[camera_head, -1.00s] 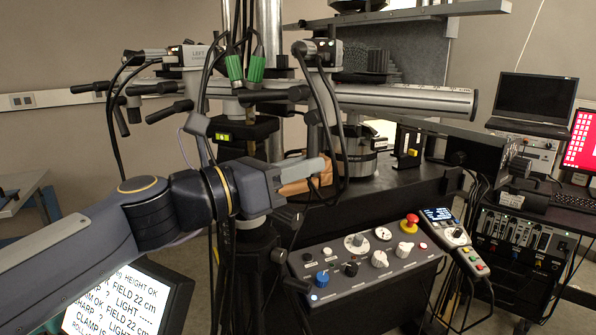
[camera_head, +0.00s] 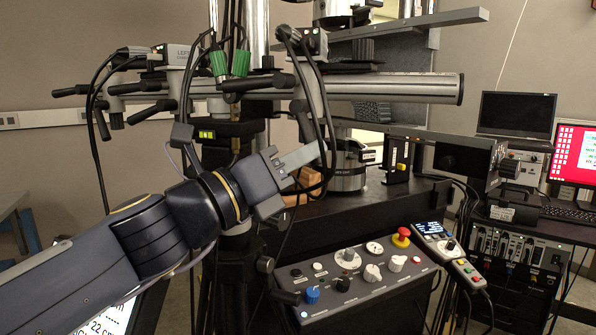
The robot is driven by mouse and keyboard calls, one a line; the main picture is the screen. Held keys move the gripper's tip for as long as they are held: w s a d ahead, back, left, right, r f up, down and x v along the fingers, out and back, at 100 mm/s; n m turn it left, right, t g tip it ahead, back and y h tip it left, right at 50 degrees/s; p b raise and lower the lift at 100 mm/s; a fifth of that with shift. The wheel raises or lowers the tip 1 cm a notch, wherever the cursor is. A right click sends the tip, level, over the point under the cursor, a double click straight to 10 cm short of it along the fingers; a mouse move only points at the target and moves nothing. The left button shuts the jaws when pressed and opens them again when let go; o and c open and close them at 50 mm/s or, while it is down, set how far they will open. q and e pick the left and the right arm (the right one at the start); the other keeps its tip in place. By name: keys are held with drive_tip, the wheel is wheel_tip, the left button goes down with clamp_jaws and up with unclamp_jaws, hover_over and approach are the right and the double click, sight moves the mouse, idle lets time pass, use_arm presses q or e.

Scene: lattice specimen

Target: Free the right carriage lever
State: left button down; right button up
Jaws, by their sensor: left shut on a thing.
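The right carriage (camera_head: 313,42) sits on the long grey horizontal rail (camera_head: 400,87), right of the vertical column. Its dark lever (camera_head: 303,120) hangs down below the rail, its lower end at my left gripper. My left gripper (camera_head: 312,154) comes in from the lower left, tilted up to the right, and is shut on the lever's lower end; black cables looping down from the carriage partly hide the fingertips. The left carriage (camera_head: 180,55), labelled LEFT, sits further left on the rail with dark handles pointing left. My right gripper is out of view.
A control panel (camera_head: 350,275) with knobs and a red stop button (camera_head: 401,237) stands below. A handheld pendant (camera_head: 447,250) lies to its right. A wooden block (camera_head: 305,183) sits behind my gripper. A laptop (camera_head: 515,115) and red-screened monitor stand at the right.

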use_arm(q)
drive_tip(key=shift+d, duration=0.1)
drive_tip(key=shift+s, duration=0.1)
drive_tip(key=c, duration=1.3)
unclamp_jaws()
